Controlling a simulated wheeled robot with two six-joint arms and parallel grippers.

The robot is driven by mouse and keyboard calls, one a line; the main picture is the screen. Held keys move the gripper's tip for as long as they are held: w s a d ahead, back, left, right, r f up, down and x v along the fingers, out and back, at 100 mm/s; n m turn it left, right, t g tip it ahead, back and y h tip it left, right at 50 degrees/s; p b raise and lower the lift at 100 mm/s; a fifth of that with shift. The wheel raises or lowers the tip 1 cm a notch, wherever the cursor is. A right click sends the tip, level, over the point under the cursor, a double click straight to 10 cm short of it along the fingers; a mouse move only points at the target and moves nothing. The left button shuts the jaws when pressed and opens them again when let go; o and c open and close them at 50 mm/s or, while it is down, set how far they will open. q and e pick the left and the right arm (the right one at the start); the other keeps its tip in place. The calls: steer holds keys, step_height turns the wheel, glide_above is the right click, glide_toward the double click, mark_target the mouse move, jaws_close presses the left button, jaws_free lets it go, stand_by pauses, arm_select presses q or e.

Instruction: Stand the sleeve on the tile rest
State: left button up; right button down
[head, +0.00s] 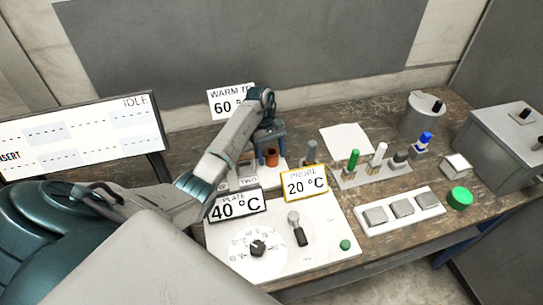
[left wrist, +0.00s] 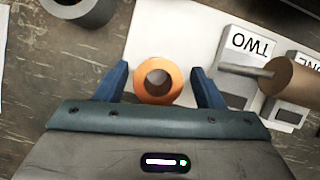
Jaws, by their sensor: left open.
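The sleeve, an orange ring-shaped tube (left wrist: 160,81), stands upright with its bore facing up on a white board (left wrist: 190,30). In the head view the sleeve (head: 271,158) shows under my left gripper. My left gripper (left wrist: 160,76) is open, with one blue finger on each side of the sleeve. Gaps show between the fingers and the sleeve. In the head view my left gripper (head: 272,151) points down over the board. A flat white square (head: 347,140) lies on the bench to the right; I cannot tell whether it is the tile rest. My right gripper is not in view.
A dark grey hollow cylinder (left wrist: 85,8) and a brown cylinder with a pin (left wrist: 292,76) stand close by. A card reading TWO (left wrist: 250,55) lies beside the sleeve. Signs (head: 304,183), a control panel (head: 325,225) and a rack (head: 372,170) crowd the front.

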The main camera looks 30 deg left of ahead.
mark_target(271, 151)
arm_select(q)
steer(key=shift+w+a+r+b, duration=0.2)
steer(key=shift+a+r+b, duration=0.1)
steer(key=shift+r, duration=0.15)
steer(key=p+v, duration=0.3)
steer(key=v, duration=0.2)
steer(key=shift+s+d+r+p, duration=0.1)
steer(key=shift+d+r+p, duration=0.05)
steer(key=shift+r+p, duration=0.15)
steer(key=shift+r, duration=0.1)
